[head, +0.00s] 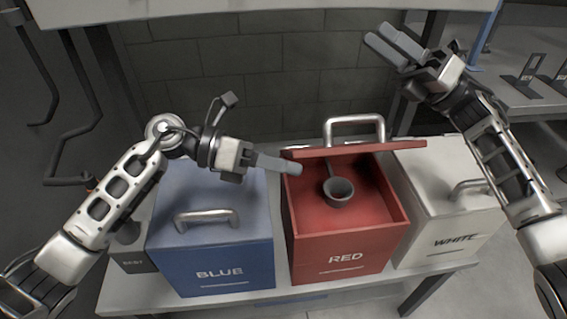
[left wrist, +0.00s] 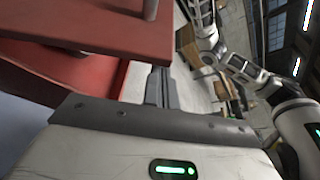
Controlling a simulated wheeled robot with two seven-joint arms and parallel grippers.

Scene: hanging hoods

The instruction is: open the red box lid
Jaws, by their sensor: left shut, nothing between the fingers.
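The red box (head: 345,243) stands in the middle of the row. Its red lid (head: 360,150) is raised at the back and seen nearly edge-on, with its metal handle (head: 354,121) beyond the edge. In the left wrist view, the left fingers (left wrist: 160,87) are beside red panels of the box and lid (left wrist: 110,25).
A blue box (head: 215,254) with a closed lid stands left of the red box. A white box (head: 440,232) stands close on its right. All stand on a pale table (head: 125,297). A brick wall (head: 260,75) is behind, and a hood edge (head: 180,10) hangs above.

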